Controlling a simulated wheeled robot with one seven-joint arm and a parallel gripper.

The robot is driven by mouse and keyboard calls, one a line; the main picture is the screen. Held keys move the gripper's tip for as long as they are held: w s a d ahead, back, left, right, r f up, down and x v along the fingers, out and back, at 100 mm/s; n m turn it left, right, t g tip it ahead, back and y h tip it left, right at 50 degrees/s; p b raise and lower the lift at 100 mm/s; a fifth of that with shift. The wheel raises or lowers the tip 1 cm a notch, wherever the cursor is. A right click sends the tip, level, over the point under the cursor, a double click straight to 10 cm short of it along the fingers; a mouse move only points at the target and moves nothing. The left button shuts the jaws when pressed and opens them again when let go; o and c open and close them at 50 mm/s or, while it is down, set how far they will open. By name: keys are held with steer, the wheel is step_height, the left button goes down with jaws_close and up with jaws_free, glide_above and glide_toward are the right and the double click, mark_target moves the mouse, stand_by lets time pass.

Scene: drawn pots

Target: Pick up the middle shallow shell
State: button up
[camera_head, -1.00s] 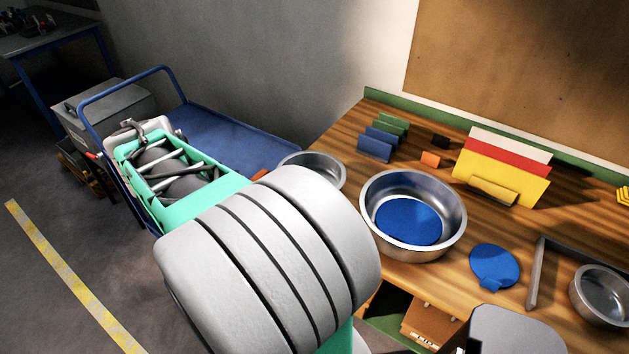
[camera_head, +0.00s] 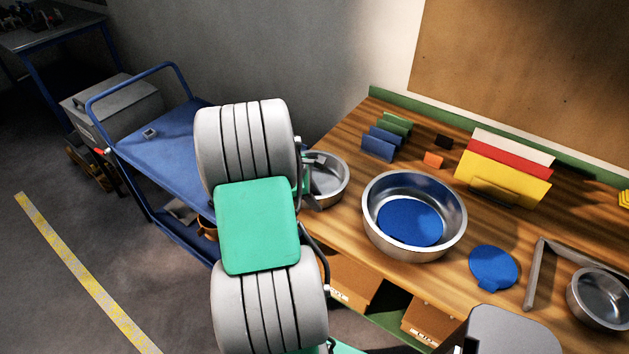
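Three round metal shells stand on the wooden bench. The left one (camera_head: 333,181) is mid-sized and shallow-looking, at the bench's left edge, partly hidden by my arm. The largest (camera_head: 377,226) stands in the centre with a blue disc (camera_head: 410,222) in it. The smallest (camera_head: 600,297) is at the right edge of the view and looks empty. My gripper (camera_head: 312,172) is at the left shell, over or against its left side; whether it touches the rim I cannot tell. My arm hides most of the gripper, so its opening does not show.
An L-shaped grey bar (camera_head: 540,272) and a blue disc with a tab (camera_head: 494,267) lie on the bench. Coloured plates (camera_head: 505,170) and small blue and green racks (camera_head: 385,140) stand behind. A blue trolley (camera_head: 170,150) is at the left, with brown boxes (camera_head: 350,280) below the bench.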

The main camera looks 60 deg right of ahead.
steer(key=shift+c, duration=0.5)
jaws_close()
steer(key=shift+w+r, duration=0.1)
stand_by(0.8)
